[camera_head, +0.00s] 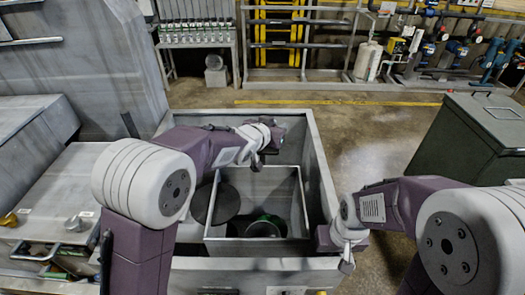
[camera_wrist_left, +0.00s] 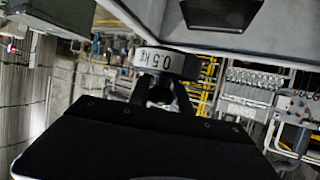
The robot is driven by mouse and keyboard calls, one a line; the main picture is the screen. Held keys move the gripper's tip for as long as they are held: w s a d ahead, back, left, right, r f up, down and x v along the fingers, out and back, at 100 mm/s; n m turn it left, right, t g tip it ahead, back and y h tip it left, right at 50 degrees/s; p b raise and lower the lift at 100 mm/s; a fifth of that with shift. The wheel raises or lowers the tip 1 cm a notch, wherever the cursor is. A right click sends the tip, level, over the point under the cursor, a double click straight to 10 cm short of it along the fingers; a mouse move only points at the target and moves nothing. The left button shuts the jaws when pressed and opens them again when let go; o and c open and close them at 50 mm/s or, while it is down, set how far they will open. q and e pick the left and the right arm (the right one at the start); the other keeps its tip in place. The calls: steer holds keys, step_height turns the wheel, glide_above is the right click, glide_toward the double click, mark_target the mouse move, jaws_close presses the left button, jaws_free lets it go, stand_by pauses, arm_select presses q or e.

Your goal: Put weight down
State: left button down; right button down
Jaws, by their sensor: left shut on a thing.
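In the left wrist view, a dark round weight (camera_wrist_left: 190,66) with a white "0.5 kg" label sits between the fingertips of my left gripper (camera_wrist_left: 162,88), which is shut on it. In the head view my left gripper (camera_head: 266,138) is over the far part of the open grey compactor box (camera_head: 322,170), by the far edge of the inner metal bin (camera_head: 255,180). The weight cannot be made out clearly there. My right gripper (camera_head: 346,262) points down beside the box's near right corner. Its fingers are too small to tell open from shut.
A dark disc (camera_head: 215,205) is at the inner bin's left side. A dark round thing with green around it (camera_head: 262,228) lies in the bin. A grey-green lidded container (camera_head: 470,135) stands on the right. A metal bench (camera_head: 60,190) is on the left.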

arm_select(q)
steer(key=shift+w+r, duration=0.1)
steer(key=shift+w, duration=0.05)
steer(key=w+a+f+p, duration=0.1)
steer(key=w+f, duration=0.1)
steer(key=w, duration=0.1)
steer(key=w+a+f+p, duration=0.1)
steer(key=w+f+p, duration=0.1)
steer(key=w, duration=0.2)
steer(key=w+a+f+p, duration=0.1)
steer(key=w+f+p, duration=0.1)
steer(key=w, duration=0.1)
steer(key=shift+w+a+f, duration=0.15)
steer(key=shift+w+f, duration=0.05)
steer(key=shift+f, duration=0.05)
steer(key=shift+w+f, duration=0.15)
steer(key=shift+f, duration=0.1)
step_height(320, 180, down, 4)
steer(key=shift+r+p, duration=0.15)
steer(key=shift+p, duration=0.2)
steer(key=shift+f, duration=0.25)
steer(key=c, duration=1.2)
jaws_free()
